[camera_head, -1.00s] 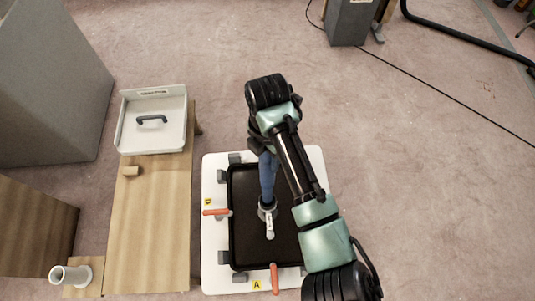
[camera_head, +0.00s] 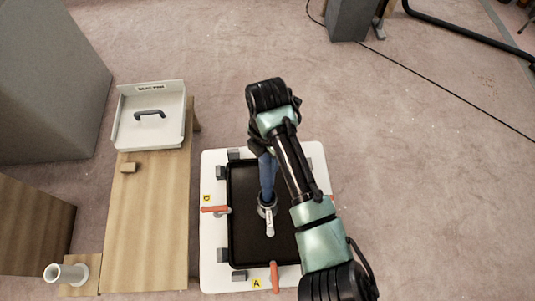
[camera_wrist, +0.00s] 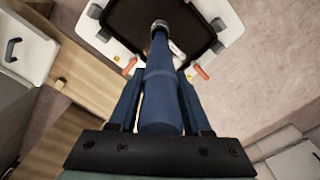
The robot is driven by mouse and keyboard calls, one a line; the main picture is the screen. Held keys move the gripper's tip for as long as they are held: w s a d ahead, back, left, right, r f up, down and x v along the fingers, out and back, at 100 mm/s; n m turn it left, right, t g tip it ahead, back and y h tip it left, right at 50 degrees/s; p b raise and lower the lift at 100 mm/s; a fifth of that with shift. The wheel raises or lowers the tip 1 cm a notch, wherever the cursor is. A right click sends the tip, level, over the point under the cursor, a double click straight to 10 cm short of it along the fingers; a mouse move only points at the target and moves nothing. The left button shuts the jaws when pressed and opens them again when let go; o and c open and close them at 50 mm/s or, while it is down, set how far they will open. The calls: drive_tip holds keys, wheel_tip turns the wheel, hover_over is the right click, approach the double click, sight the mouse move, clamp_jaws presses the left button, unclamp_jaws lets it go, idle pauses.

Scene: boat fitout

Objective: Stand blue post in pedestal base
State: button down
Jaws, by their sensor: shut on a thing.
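My gripper (camera_head: 262,147) is shut on the blue post (camera_head: 267,178) near its upper end. The post stands nearly upright over the black recessed panel (camera_head: 246,245). Its lower end meets a small grey collar with a white lever, which looks like the pedestal base (camera_head: 269,222). In the wrist view the blue post (camera_wrist: 161,100) runs away from me between the two fingers of my gripper (camera_wrist: 160,100), to a grey ring at its far end. I cannot tell how deep the post sits in the collar.
A white frame (camera_head: 214,270) with grey blocks and orange-handled clamps (camera_head: 214,209) surrounds the panel. At left is a wooden bench (camera_head: 150,225) with a white handled box (camera_head: 150,130).

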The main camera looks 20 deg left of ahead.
drive_tip(key=shift+f+b, duration=3.85)
drive_tip(key=shift+f, duration=2.3)
drive_tip(key=shift+c, duration=1.4)
unclamp_jaws()
wheel_tip(320, 180, up, 13)
drive_tip(key=shift+p, duration=1.25)
